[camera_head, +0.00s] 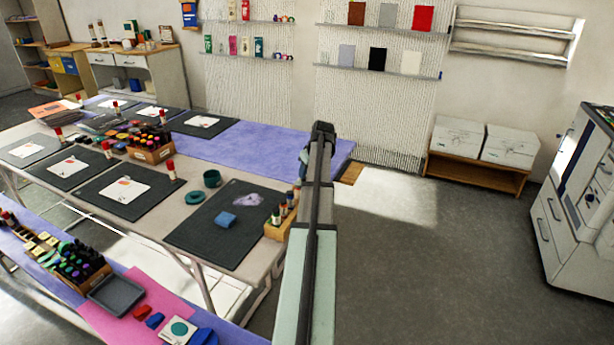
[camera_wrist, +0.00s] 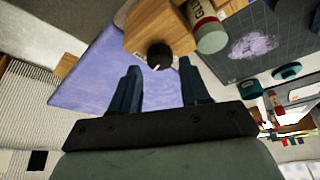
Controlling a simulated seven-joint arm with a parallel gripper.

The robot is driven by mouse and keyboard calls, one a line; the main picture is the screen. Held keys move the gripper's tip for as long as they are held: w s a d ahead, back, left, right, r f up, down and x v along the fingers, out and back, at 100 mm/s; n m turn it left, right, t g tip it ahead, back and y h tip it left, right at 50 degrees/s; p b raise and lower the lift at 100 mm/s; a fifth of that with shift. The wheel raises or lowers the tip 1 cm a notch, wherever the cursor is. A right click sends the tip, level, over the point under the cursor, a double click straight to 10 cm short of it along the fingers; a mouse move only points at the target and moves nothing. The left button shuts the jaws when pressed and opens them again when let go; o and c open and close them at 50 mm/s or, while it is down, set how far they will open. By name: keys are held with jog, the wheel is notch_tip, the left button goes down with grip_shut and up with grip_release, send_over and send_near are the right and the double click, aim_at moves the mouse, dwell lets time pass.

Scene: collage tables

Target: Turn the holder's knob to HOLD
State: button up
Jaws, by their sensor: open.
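The wooden holder (camera_wrist: 150,22) is at the top of the wrist view, with a glue stick (camera_wrist: 210,32) at its right. A round black knob (camera_wrist: 160,52) with a small pale mark sits on the holder's near face. My gripper (camera_wrist: 159,66) is open, one dark blue finger to each side of the knob and slightly short of it. I cannot tell whether either finger touches it. No HOLD lettering is readable. In the head view the holder (camera_head: 274,231) with several glue sticks stands at the table's right edge, partly behind my arm; the knob is hidden there.
A green cup (camera_head: 212,179) stands behind the mat. The floor to the right is clear.

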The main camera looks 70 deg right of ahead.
jog(key=shift+x, duration=1.45)
jog(key=shift+c, duration=0.2)
jog(key=c, duration=0.7)
jog(key=shift+m+g+h, duration=0.4)
jog(key=shift+m+h, duration=0.1)
jog(key=shift+m, duration=1)
jog(key=o, duration=0.7)
jog(key=shift+o, duration=0.2)
jog(key=shift+r, duration=0.15)
